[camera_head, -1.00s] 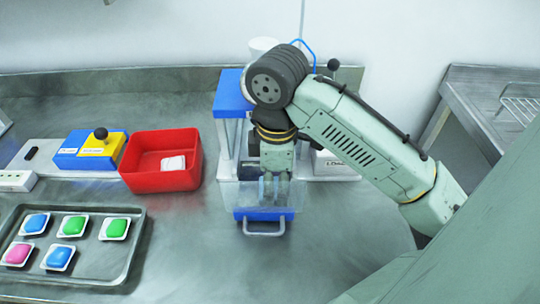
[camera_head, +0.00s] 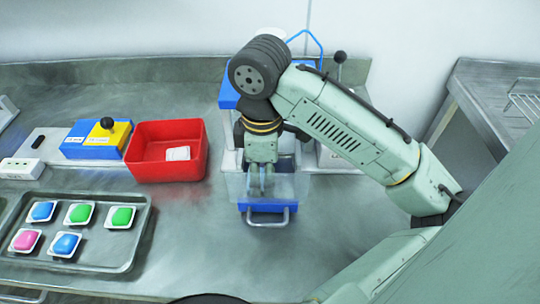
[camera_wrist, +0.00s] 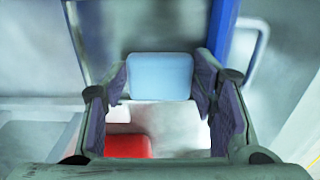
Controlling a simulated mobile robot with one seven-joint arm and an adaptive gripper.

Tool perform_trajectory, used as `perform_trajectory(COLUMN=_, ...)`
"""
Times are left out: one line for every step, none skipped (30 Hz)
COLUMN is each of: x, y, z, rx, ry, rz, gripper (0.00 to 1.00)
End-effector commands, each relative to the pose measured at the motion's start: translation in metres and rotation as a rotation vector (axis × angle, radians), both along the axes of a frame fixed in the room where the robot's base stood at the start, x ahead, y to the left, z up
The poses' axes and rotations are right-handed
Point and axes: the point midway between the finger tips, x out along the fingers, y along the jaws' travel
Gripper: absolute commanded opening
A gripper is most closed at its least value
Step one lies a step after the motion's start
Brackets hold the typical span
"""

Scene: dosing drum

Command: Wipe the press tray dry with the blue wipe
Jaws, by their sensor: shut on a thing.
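The press (camera_head: 228,95) has a blue top and pale posts. The press tray (camera_head: 268,206), blue with a metal handle at its front, sits low in it behind a clear guard. My gripper (camera_head: 262,188) points down at the press, over the back of the tray, partly behind the clear guard. In the wrist view my gripper (camera_wrist: 160,90) is shut on the light blue wipe (camera_wrist: 160,72), a flat rounded block between the fingertips. Whether the wipe touches the tray is hidden. I cannot make out moisture on the tray.
A red bin (camera_head: 135,168) holding a white item stands left of the press. A metal tray (camera_head: 110,256) with several coloured pods is at the left front. A blue-yellow box (camera_head: 85,150) with a black knob stands behind it. The bench right of the press tray is clear.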

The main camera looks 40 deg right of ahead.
Motion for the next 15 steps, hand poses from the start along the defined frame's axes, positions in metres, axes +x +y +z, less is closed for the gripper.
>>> perform_trajectory(x=0.0, y=0.0, z=0.0, rx=0.0, ry=0.0, rz=0.0, gripper=0.12)
perform_trajectory(x=0.0, y=0.0, z=0.0, rx=0.0, ry=0.0, rz=0.0, gripper=0.12)
perform_trajectory(x=-0.001, y=-0.001, z=0.0, rx=0.0, ry=0.0, rz=-0.001, gripper=0.12)
perform_trajectory(x=-0.001, y=-0.002, z=0.0, rx=0.0, ry=0.0, rz=-0.001, gripper=0.12)
perform_trajectory(x=-0.002, y=-0.003, z=0.0, rx=0.0, ry=0.0, rz=-0.001, gripper=0.12)
perform_trajectory(x=-0.004, y=-0.005, z=0.0, rx=0.0, ry=0.0, rz=-0.001, gripper=0.12)
perform_trajectory(x=-0.005, y=-0.006, z=0.0, rx=0.0, ry=0.0, rz=-0.001, gripper=0.12)
perform_trajectory(x=-0.006, y=-0.008, z=-0.001, rx=0.0, ry=0.0, rz=-0.002, gripper=0.12)
perform_trajectory(x=-0.007, y=-0.01, z=-0.001, rx=0.0, ry=0.0, rz=-0.003, gripper=0.12)
perform_trajectory(x=-0.008, y=-0.011, z=-0.001, rx=0.0, ry=0.0, rz=-0.002, gripper=0.12)
perform_trajectory(x=-0.01, y=-0.013, z=-0.001, rx=0.0, ry=0.0, rz=-0.001, gripper=0.12)
perform_trajectory(x=-0.011, y=-0.015, z=-0.001, rx=0.0, ry=0.0, rz=-0.002, gripper=0.12)
perform_trajectory(x=-0.012, y=-0.016, z=-0.001, rx=0.0, ry=0.0, rz=-0.002, gripper=0.12)
perform_trajectory(x=-0.013, y=-0.018, z=-0.001, rx=0.0, ry=0.0, rz=-0.002, gripper=0.12)
perform_trajectory(x=-0.015, y=-0.02, z=-0.001, rx=0.0, ry=0.0, rz=-0.002, gripper=0.12)
